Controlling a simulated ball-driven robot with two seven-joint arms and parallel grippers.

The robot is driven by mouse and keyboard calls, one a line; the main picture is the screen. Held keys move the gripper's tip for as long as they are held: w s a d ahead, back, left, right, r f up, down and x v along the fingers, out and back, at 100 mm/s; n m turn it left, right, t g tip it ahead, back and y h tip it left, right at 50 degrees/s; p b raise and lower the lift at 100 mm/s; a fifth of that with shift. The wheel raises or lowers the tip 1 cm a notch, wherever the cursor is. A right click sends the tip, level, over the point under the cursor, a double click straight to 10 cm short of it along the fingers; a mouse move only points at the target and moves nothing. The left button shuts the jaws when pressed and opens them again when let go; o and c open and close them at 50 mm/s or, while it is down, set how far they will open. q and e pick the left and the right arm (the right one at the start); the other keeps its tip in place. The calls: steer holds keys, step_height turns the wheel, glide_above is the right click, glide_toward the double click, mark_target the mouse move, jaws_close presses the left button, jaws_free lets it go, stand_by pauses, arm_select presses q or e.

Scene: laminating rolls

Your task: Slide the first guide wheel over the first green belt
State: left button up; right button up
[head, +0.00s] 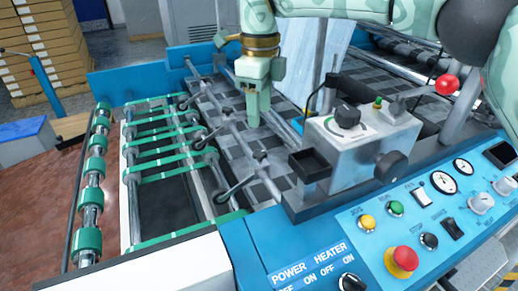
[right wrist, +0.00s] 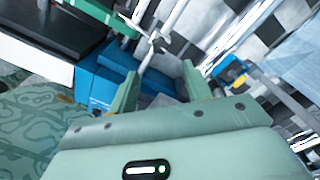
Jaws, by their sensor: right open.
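Several green belts (head: 163,160) run across rollers on the left of the machine. A nearer green belt (head: 180,235) lies beside the dark panel; a green strip also shows at top left in the right wrist view (right wrist: 98,12). Small guide wheels on arms hang from a metal crossbar; the nearest guide wheel (head: 222,196) is close to the near belt's right end. I cannot tell which wheel is the first. My right gripper (head: 254,118) is open and empty above the checkered bed, right of the crossbar. In its wrist view the fingers (right wrist: 158,85) are apart. My left gripper is not in view.
A grey control box (head: 360,140) with a black knob stands right of my right gripper. A blue panel (head: 400,235) with buttons and dials fills the front right. A roller with green sleeves (head: 90,200) lies at far left. Stacked boxes (head: 45,50) stand behind.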

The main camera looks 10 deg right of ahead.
mark_target(260, 152)
step_height(260, 152, down, 10)
steer(key=b, duration=0.3)
jaws_close()
